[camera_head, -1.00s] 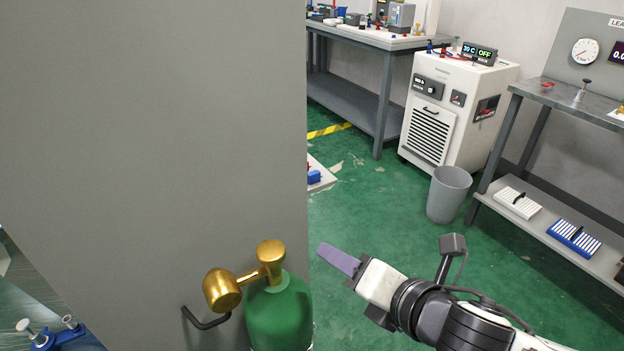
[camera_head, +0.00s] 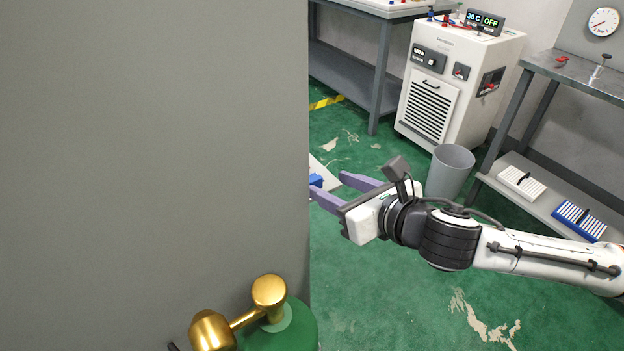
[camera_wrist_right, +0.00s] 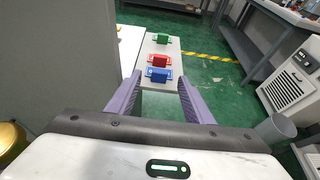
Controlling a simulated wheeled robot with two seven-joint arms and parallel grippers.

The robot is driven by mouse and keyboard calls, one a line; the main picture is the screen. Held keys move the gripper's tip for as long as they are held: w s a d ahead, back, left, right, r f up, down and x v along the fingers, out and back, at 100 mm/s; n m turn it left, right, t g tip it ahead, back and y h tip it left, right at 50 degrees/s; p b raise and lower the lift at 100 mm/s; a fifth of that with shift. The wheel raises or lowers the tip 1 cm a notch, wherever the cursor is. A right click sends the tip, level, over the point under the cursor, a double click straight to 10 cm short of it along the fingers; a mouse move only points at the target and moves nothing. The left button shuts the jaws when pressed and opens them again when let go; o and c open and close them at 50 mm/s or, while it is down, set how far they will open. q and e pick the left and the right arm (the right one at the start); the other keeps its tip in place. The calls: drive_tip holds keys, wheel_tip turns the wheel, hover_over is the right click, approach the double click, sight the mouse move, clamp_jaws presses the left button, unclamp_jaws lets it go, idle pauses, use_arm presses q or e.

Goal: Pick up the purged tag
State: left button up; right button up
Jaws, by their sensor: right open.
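Three small tags with handle-like blocks lie in a row on a pale grey surface in the right wrist view: a green tag (camera_wrist_right: 161,39), a red tag (camera_wrist_right: 158,60) and a blue tag (camera_wrist_right: 158,75). I cannot read any label, so I cannot tell which is the purged one. In the head view only a blue piece (camera_head: 316,180) shows beside the grey panel's edge. My right gripper (camera_head: 326,184) is open and empty. In its wrist view the purple fingers (camera_wrist_right: 158,82) frame the blue tag, which lies farther ahead. My left gripper is not in view.
A large grey panel (camera_head: 150,150) fills the left of the head view, close to the right fingers. A green cylinder with a brass valve (camera_head: 270,292) stands before it. A grey bin (camera_head: 450,172), a white chiller (camera_head: 460,90) and benches stand behind.

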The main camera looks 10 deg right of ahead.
sight(316, 179)
drive_tip(key=x, duration=0.5)
drive_tip(key=shift+w+a+f, duration=0.1)
drive_tip(key=shift+w+f, duration=0.1)
drive_tip(key=shift+w, duration=0.05)
drive_tip(key=c, duration=1.1)
